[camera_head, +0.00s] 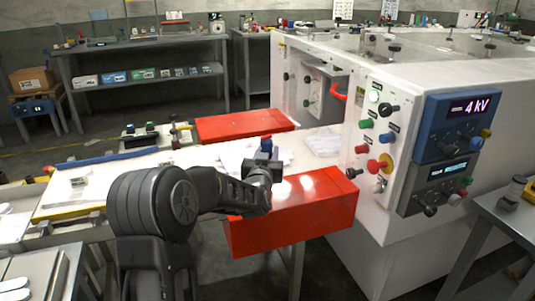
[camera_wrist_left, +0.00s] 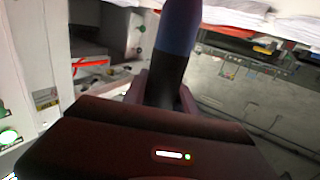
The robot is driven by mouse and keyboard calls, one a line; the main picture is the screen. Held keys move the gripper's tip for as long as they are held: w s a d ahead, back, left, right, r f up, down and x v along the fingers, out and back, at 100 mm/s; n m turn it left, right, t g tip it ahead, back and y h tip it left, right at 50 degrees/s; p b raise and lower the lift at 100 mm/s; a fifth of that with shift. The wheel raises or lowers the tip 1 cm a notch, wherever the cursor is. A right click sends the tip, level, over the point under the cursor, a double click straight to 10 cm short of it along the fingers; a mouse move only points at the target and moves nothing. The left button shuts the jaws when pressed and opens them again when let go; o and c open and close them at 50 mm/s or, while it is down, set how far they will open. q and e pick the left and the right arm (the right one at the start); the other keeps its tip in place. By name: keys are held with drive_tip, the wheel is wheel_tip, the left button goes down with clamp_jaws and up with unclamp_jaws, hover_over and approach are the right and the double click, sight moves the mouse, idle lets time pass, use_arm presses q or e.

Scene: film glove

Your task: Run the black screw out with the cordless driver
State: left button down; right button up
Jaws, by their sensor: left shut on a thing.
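My left gripper (camera_head: 264,163) is above the near red box-shaped cover (camera_head: 295,228) in the head view. It is shut on a blue and black tool (camera_head: 266,145), which looks like the cordless driver. In the left wrist view the tool (camera_wrist_left: 178,40) stands between the fingers of the left gripper (camera_wrist_left: 165,88), its blue part pointing away; its far end is cut off by the top edge. My right gripper is not in view.
A white machine with a control panel (camera_head: 380,135) and a "4 kV" display (camera_head: 470,107) stands right of the cover. A second red cover (camera_head: 245,125) lies behind. White bags (camera_head: 322,142) lie on the pale bed. A grey bench (camera_head: 510,215) is at the right edge.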

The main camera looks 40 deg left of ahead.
sight(268, 136)
use_arm(q)
drive_tip(key=shift+f+b, duration=0.1)
drive_tip(key=shift+b, duration=0.85)
idle(1.8)
drive_tip(key=shift+f+b, duration=0.3)
drive_tip(key=shift+f, duration=0.05)
idle(0.7)
drive_tip(key=shift+a+r, duration=0.1)
drive_tip(key=shift+r, duration=0.2)
drive_tip(key=shift+s+a+r+p, duration=0.1)
drive_tip(key=shift+r+p, duration=0.4)
drive_tip(key=shift+r, duration=0.3)
drive_tip(key=shift+d+r+p, duration=0.2)
drive_tip(key=shift+r+p, duration=1.05)
drive_tip(key=shift+r, duration=0.95)
